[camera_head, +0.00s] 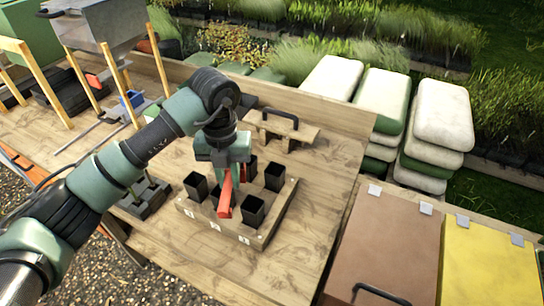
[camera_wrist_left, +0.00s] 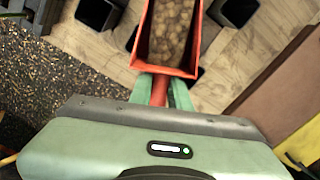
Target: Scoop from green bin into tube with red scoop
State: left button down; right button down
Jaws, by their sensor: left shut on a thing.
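My left gripper (camera_head: 231,167) is shut on the handle of the red scoop (camera_head: 225,200). In the left wrist view the fingers (camera_wrist_left: 160,94) close around the handle, and the scoop (camera_wrist_left: 164,70) holds a load of brownish round grains (camera_wrist_left: 172,28). The scoop hangs over a wooden rack (camera_head: 223,232) with several black square tubes, among them a front right one (camera_head: 253,212), a back right one (camera_head: 274,178) and a left one (camera_head: 195,187). The scoop partly hides the middle tubes. A green bin (camera_head: 27,36) stands at the top left. My right gripper is not in view.
A grey hopper (camera_head: 105,24) on wooden legs stands at the back left, with a small blue container (camera_head: 132,98) near it. A wooden block with a black handle (camera_head: 281,128) is behind the rack. Brown (camera_head: 388,240) and yellow (camera_head: 490,262) panels lie right. The table right of the rack is clear.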

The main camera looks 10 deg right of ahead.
pick_arm(q)
jog(key=w+d+n+h, duration=0.1)
jog(key=w+d+n, duration=0.1)
jog(key=d+n, duration=0.8)
jog(key=n, duration=0.9)
jog(key=shift+s+d+f, duration=0.1)
jog(key=shift+d+f, duration=0.1)
jog(key=shift+f, duration=0.2)
jog(key=shift+a+r+h, duration=0.25)
jog(key=shift+r+h, duration=0.3)
jog(key=shift+h, duration=0.25)
